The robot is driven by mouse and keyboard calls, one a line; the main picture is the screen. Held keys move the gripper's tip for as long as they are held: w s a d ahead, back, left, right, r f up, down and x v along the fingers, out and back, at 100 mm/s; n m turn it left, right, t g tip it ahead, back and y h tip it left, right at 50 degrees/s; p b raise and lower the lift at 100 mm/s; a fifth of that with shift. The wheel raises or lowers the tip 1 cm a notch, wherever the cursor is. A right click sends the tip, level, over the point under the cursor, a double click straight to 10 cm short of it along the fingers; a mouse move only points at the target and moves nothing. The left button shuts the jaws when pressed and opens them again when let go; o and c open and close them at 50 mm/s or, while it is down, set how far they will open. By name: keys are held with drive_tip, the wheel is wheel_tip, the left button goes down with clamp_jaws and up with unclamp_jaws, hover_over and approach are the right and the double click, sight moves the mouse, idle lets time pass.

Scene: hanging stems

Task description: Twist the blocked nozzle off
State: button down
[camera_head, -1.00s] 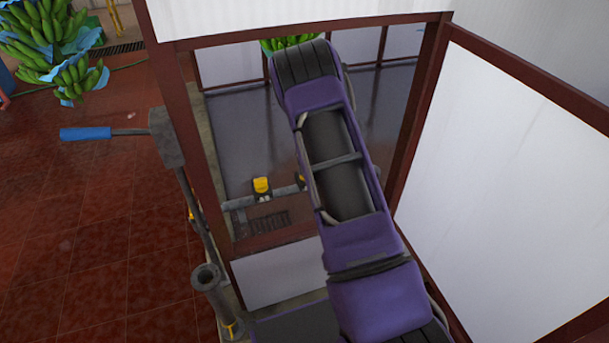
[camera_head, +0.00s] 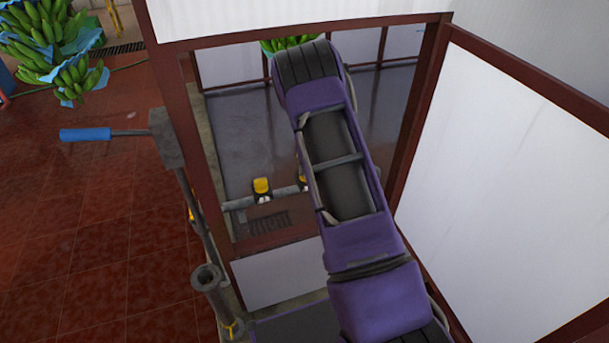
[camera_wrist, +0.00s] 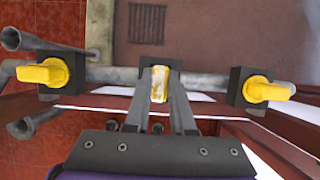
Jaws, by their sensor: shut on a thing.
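In the wrist view, my gripper (camera_wrist: 159,88) is shut on a nozzle (camera_wrist: 159,84) at the middle of a grey pipe (camera_wrist: 104,75). This nozzle is yellow with whitish patches, and the fingers stand on both sides of it. A clean yellow nozzle (camera_wrist: 42,73) sits in a black holder on the pipe to the left. Another yellow nozzle (camera_wrist: 268,90) sits in a black holder to the right. In the head view, a yellow nozzle (camera_head: 262,186) shows on the pipe, and my arm hides my gripper.
A red-brown frame with white panels (camera_head: 500,165) surrounds the pipe. A lever with a blue handle (camera_head: 85,134) and an upright grey tube (camera_head: 208,280) stand at the left. A floor drain (camera_wrist: 147,22) lies beyond the pipe. Green bananas (camera_head: 50,45) hang at the far left.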

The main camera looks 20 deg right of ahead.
drive_tip(key=shift+r, duration=0.1)
drive_tip(key=shift+r, duration=2.15)
drive_tip(key=shift+r, duration=2.5)
